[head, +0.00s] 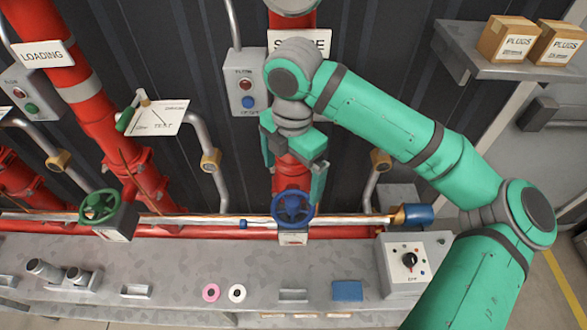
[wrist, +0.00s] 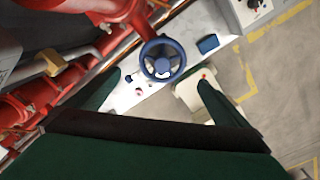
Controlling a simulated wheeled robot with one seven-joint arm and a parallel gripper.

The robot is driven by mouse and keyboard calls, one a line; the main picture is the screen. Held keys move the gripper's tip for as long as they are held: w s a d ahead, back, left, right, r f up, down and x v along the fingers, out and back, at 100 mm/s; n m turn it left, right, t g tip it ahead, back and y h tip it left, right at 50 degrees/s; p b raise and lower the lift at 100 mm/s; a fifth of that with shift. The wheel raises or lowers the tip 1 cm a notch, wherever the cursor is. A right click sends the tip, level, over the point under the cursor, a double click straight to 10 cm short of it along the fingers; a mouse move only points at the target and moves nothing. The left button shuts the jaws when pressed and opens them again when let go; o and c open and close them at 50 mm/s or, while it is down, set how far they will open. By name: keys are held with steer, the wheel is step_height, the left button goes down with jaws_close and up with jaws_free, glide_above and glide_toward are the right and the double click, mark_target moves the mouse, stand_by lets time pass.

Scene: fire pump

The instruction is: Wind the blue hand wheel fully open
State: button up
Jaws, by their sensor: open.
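The blue hand wheel (head: 292,207) is mounted on the red pipe above the grey bench, at the middle of the head view. In the wrist view the same wheel (wrist: 162,59) shows its spokes and hub, beyond my fingertips and between their lines. My gripper (head: 294,195) is open and hangs above and in front of the wheel, one finger to each side. In the wrist view my gripper (wrist: 161,76) is empty, and neither finger appears to touch the rim. The exact gap to the wheel is hard to tell.
A green hand wheel (head: 100,206) is on the left pipe. A control box with a black knob (head: 409,260) stands on the right of the bench (head: 150,302). A pink ring (head: 211,292), a white ring (head: 237,293) and a blue block (head: 347,290) lie on the bench.

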mark_target(293, 201)
steer(key=shift+d+f, duration=0.2)
steer(key=shift+f, duration=0.15)
steer(key=f, duration=0.8)
steer(key=shift+s+a+f, duration=0.1)
steer(key=shift+s+f, duration=0.1)
steer(key=shift+f, duration=0.1)
steer(key=shift+w+f, duration=0.1)
steer(key=shift+f, duration=0.6)
